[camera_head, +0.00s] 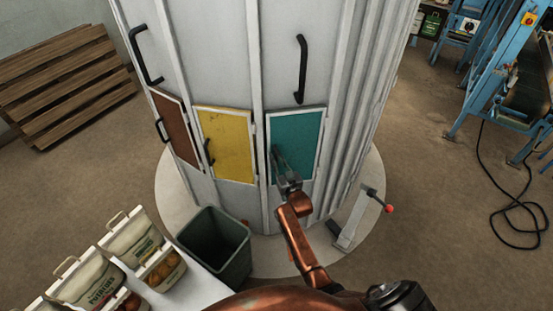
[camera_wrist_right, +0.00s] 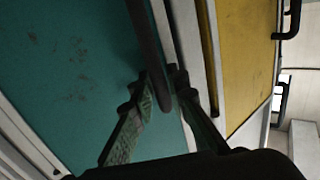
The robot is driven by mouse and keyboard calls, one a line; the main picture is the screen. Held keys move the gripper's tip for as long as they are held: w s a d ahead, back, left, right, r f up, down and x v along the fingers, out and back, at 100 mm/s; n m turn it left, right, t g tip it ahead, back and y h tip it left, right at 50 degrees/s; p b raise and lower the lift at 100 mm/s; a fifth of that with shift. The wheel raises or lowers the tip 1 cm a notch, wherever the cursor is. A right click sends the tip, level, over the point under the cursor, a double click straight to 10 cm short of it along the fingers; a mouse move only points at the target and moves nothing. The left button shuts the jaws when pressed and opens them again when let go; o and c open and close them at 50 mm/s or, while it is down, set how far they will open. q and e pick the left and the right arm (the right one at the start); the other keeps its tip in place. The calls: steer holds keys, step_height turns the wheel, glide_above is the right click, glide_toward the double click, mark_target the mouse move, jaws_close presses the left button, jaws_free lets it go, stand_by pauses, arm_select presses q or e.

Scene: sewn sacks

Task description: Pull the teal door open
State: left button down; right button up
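The teal door (camera_head: 305,133) is a small panel with a pale frame, low on the grey ribbed cabinet, and it looks closed. It fills the left of the right wrist view (camera_wrist_right: 65,75). Its dark bar handle (camera_wrist_right: 146,35) runs along the edge nearest the yellow door. My right gripper (camera_head: 277,155) is at the handle's side of the door. In the right wrist view its two fingers (camera_wrist_right: 162,83) lie on either side of the handle, with the tips appearing to press against it. My left gripper is not in view.
A yellow door (camera_head: 229,140) and a brown door (camera_head: 176,125) are left of the teal one. A dark green bin (camera_head: 216,247) stands in front. Sacks (camera_head: 92,277) stand lower left. A lever with a red knob (camera_head: 388,208) is at right.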

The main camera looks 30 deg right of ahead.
jaws_close()
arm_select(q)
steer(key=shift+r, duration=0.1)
arm_select(e)
steer(key=shift+s, duration=0.1)
